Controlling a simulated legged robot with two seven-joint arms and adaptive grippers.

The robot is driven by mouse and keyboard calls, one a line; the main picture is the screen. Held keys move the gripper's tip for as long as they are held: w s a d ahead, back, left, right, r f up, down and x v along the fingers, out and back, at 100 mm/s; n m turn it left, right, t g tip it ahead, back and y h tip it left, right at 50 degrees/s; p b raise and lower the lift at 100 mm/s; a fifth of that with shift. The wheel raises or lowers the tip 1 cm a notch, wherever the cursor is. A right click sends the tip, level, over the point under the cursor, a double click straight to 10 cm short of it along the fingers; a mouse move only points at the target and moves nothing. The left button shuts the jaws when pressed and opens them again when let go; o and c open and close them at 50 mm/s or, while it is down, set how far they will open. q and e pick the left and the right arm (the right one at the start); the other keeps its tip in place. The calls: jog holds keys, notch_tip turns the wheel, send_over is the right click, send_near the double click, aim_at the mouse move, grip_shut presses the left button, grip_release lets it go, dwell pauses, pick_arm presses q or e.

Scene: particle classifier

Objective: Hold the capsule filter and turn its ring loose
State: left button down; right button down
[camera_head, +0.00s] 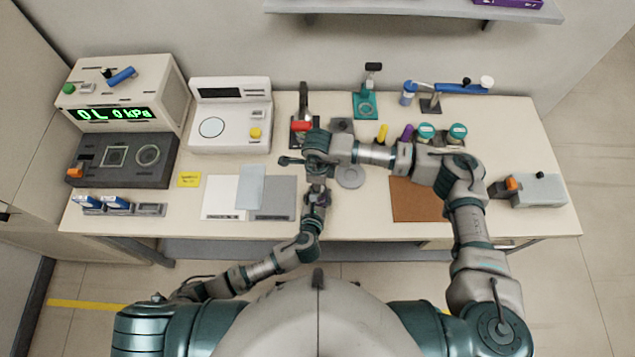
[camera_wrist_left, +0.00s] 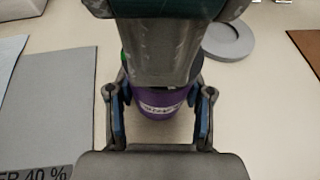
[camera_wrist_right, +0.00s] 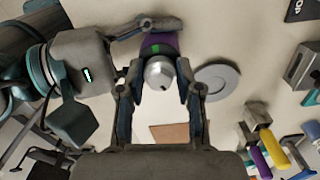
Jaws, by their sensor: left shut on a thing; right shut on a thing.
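The capsule filter stands on the tabletop between my two grippers, mostly hidden by my arms in the head view. Its purple body (camera_wrist_left: 160,106), with a white label, shows in the left wrist view between the fingers of my left gripper (camera_wrist_left: 158,112), which is shut on it. In the right wrist view the filter's rounded silver-grey top (camera_wrist_right: 159,72) sits between the fingers of my right gripper (camera_wrist_right: 160,88), which is shut around it. A green mark shows on the purple part behind. The ring's exact edge is hard to make out.
A round grey dish (camera_head: 350,177) lies just right of the filter, with a brown mat (camera_head: 424,212) beyond. White (camera_head: 220,205) and grey (camera_head: 277,205) sheets lie to the left. Yellow (camera_head: 382,133) and purple (camera_head: 406,132) handled tools stand behind my right arm.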

jog(key=n, duration=0.4)
jog(key=shift+w+d+f, duration=0.1)
jog(key=shift+d, duration=0.15)
jog(key=n, duration=0.4)
jog(key=shift+n, duration=0.8)
dwell(1.2)
dwell(0.4)
jog(key=c, duration=0.8)
grip_release()
jog(key=shift+a, duration=0.1)
jog(key=shift+o, duration=0.2)
notch_tip(320, 180, up, 12)
